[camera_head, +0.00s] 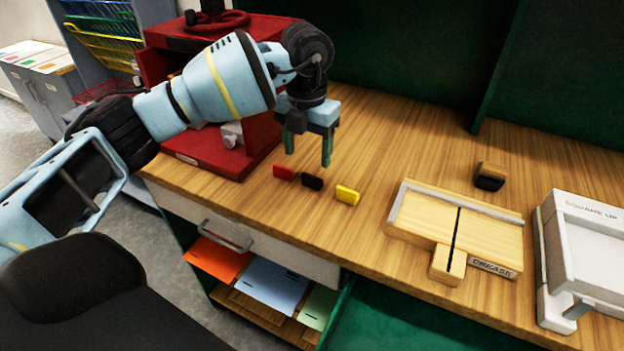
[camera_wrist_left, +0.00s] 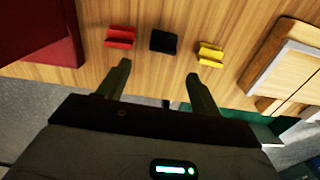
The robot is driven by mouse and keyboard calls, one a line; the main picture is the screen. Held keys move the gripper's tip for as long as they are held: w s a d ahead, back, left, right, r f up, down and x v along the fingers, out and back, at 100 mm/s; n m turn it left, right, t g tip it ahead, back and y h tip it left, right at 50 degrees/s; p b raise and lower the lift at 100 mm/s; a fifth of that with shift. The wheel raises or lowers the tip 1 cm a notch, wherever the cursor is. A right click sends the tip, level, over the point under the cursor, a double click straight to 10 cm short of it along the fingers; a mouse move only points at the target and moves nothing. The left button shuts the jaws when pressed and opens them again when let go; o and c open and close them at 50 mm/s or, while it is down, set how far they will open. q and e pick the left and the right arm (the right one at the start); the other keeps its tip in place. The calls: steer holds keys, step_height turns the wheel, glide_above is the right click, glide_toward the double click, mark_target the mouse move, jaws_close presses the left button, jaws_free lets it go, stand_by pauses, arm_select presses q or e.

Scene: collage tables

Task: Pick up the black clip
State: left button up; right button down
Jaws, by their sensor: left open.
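The black clip (camera_head: 312,182) lies on the wooden table between a red clip (camera_head: 284,172) and a yellow clip (camera_head: 347,195). My left gripper (camera_head: 308,161) is open and empty above the table, just behind the row of clips in the head view. In the left wrist view, the black clip (camera_wrist_left: 163,40) lies beyond the two open fingertips (camera_wrist_left: 158,70), roughly in line with the gap between them. The red clip (camera_wrist_left: 120,37) is to its left and the yellow clip (camera_wrist_left: 210,53) to its right. My right gripper is not in view.
A red press (camera_head: 215,140) stands at the table's left end, close to my left arm. A wooden crease board (camera_head: 410,228), a dark-ended block (camera_head: 489,177) and a white square-up unit (camera_head: 585,250) are to the right. Bare table (camera_head: 400,140) lies behind the clips.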

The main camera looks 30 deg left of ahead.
mark_target(310, 176)
arm_select(q)
steer(key=shift+w+f, duration=0.15)
steer(key=shift+f, duration=0.5)
steer(key=shift+w+d+f, duration=0.1)
steer(key=shift+f, duration=1.15)
steer(key=shift+w+f, duration=0.1)
steer(key=shift+f, duration=1.15)
steer(key=c, duration=1.1)
steer(key=shift+o, duration=0.2)
step_height(310, 176, up, 10)
